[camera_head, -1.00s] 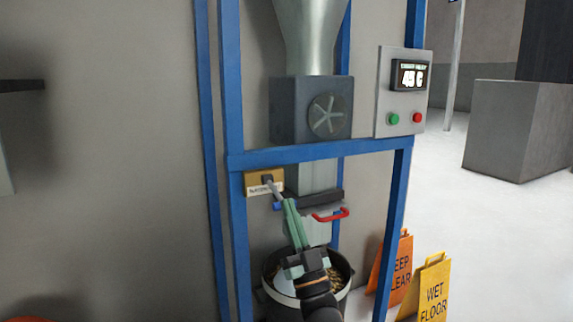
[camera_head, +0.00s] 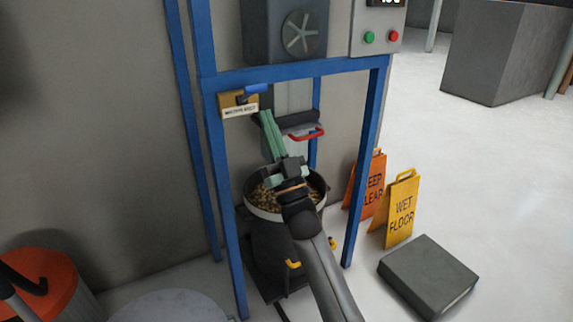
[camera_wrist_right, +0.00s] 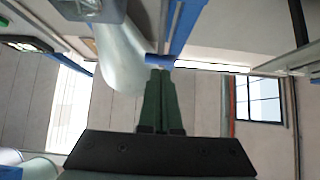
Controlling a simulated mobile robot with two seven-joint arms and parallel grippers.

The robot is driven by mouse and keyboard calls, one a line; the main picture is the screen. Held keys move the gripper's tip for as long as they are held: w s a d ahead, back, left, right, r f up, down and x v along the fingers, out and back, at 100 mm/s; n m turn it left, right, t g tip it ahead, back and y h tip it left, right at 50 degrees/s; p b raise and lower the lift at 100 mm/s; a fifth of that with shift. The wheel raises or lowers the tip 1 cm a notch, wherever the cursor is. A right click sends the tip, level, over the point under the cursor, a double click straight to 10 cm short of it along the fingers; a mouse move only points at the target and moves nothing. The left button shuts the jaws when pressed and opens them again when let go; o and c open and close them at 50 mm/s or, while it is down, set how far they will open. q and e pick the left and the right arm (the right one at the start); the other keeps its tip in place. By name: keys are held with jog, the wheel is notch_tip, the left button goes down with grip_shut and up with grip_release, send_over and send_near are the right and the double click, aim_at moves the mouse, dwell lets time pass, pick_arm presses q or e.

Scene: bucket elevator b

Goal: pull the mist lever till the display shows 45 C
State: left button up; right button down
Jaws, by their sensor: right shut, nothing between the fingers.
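The mist lever (camera_head: 256,90) has a blue grip and sits on a yellow-brown labelled plate (camera_head: 238,106) on the blue frame. Its grip points right and slightly up. My right gripper (camera_head: 264,114) is shut and empty, its fingertips just below the lever. In the right wrist view the shut fingers (camera_wrist_right: 161,72) point at a blue grip (camera_wrist_right: 159,61) close beyond their tips; contact cannot be told. The display (camera_head: 386,2) is cut off by the top edge, so its reading is not legible. My left gripper is out of view.
A red handle (camera_head: 307,134) is right of my gripper. Below stands a dark bucket (camera_head: 270,235) with brown pellets. Orange (camera_head: 372,185) and yellow (camera_head: 402,212) floor signs and a dark grey block (camera_head: 428,275) are at right. An orange-topped bin (camera_head: 50,290) is at lower left.

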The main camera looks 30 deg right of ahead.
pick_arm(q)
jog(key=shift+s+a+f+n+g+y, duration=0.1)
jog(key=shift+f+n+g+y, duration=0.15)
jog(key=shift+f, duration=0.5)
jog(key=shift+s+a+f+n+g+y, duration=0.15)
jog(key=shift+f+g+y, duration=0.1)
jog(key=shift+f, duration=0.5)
pick_arm(e)
jog(key=v, duration=0.9)
jog(key=shift+s+f, duration=0.15)
jog(key=shift+s, duration=0.2)
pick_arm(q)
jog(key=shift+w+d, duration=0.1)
pick_arm(e)
jog(key=shift+f, duration=0.1)
